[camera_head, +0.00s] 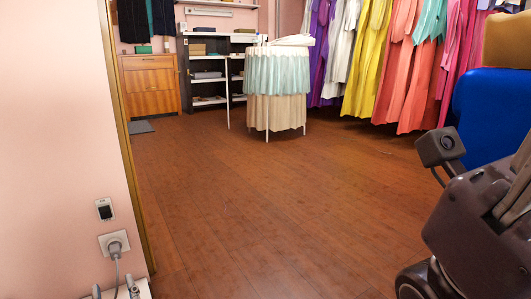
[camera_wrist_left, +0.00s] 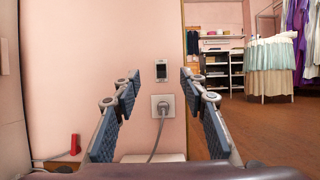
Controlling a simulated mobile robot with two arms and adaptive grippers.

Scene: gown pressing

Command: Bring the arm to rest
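My left gripper (camera_head: 114,289) shows only as two grey fingertips at the bottom left of the head view. In the left wrist view the left gripper (camera_wrist_left: 160,80) is open, its two blue-padded fingers wide apart with nothing between them. Beyond the fingers is a pink wall with a white socket (camera_head: 106,241) and a plug (camera_head: 114,248) in it. The plug also shows in the left wrist view (camera_wrist_left: 163,106), framed between the fingers; a grey cable hangs down from it. The gripper appears apart from the plug. My right gripper is in neither view.
A wall switch (camera_head: 104,209) is above the socket. A dark wheeled machine (camera_head: 470,215) and blue seat back (camera_head: 490,115) stand at the right. A skirted round stand (camera_head: 276,90), hanging gowns (camera_head: 367,60) and a wooden cabinet (camera_head: 151,85) are farther back. The wooden floor (camera_head: 260,200) between is clear.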

